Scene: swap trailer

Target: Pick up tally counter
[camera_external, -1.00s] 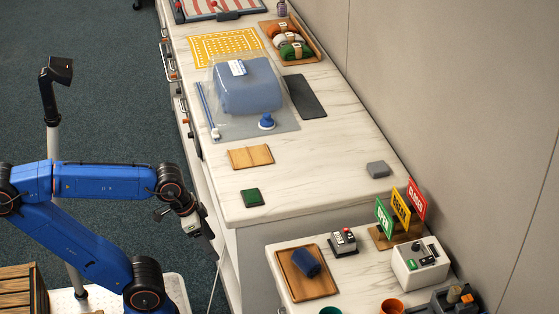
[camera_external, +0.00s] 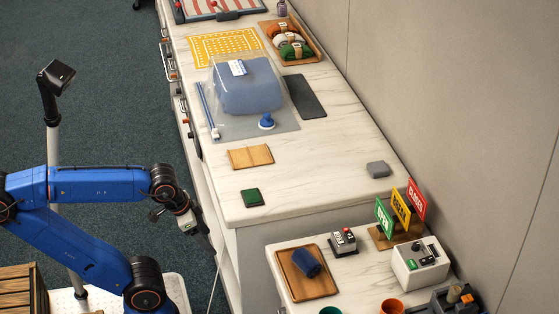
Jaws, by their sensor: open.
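A small grey device with buttons and a red knob on top (camera_external: 343,241) stands on the lower table in the front; it looks like the tally counter, though its details are too small to be sure. My gripper (camera_external: 208,238) hangs beside the long counter's left side, pointing downward. It is open and appears empty, well to the left of the device and apart from it. The fingertips are small and hard to make out.
The lower table also holds a wooden tray (camera_external: 299,290) with a rolled blue cloth (camera_external: 306,263), a white control box (camera_external: 420,263), coloured signs (camera_external: 401,207) and cups (camera_external: 391,307). The long counter (camera_external: 330,165) has a green pad (camera_external: 252,197) and grey block (camera_external: 378,169) near its front.

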